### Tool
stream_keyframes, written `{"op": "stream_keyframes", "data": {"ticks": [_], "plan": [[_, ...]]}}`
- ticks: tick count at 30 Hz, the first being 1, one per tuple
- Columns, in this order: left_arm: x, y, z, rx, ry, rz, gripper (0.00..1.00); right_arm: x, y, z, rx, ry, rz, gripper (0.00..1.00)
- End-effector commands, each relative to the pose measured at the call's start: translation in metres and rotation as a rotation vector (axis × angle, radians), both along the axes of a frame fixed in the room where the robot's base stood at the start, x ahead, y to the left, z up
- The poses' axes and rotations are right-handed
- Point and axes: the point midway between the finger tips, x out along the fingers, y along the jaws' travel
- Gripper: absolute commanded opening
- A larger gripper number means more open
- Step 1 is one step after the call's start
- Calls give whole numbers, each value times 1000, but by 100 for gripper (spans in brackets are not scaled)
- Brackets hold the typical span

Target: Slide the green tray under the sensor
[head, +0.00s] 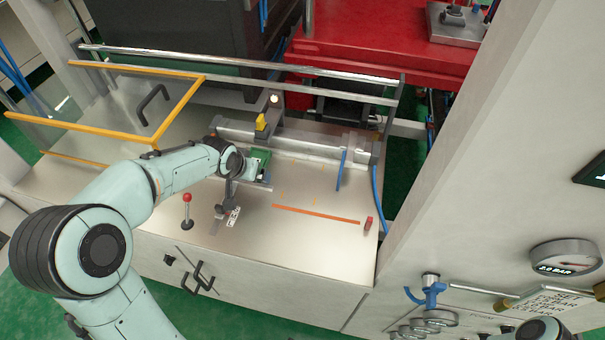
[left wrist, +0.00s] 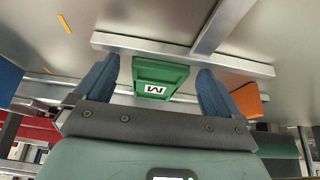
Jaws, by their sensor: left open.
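The small green tray (head: 261,156) sits on the metal worktop against the grey rail. In the left wrist view the green tray (left wrist: 160,72), with a white label, lies between the two blue fingers. My left gripper (left wrist: 157,68) is open, with one finger on each side of the tray. Whether the fingers touch it I cannot tell. In the head view my wrist partly hides the tray and gripper. A yellow block (head: 262,121) stands just behind the tray; I cannot tell whether it is the sensor. My right gripper is out of view.
A yellow guard frame (head: 105,132) is at left; chrome rails (head: 240,65) run behind.

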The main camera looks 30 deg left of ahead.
Motion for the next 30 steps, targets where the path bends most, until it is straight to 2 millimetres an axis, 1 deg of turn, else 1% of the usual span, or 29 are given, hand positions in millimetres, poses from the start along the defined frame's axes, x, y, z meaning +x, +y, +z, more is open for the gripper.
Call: {"op": "stream_keyframes", "data": {"ticks": [5, 8, 15, 18, 21, 24, 30], "plan": [[-3, -1, 8, 0, -2, 0, 97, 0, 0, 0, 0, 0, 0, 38], [-10, -3, 21, 0, -5, 0, 97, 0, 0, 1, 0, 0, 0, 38], [-35, -8, 70, 0, -6, 1, 97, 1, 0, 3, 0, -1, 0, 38], [-45, -10, 88, 0, -6, 2, 97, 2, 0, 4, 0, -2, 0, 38], [-53, -13, 102, 1, -5, 1, 97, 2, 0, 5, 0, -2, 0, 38], [-58, -14, 111, 0, -2, 1, 97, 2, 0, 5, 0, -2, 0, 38], [-63, -15, 118, 0, 0, 0, 97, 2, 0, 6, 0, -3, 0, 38]]}}
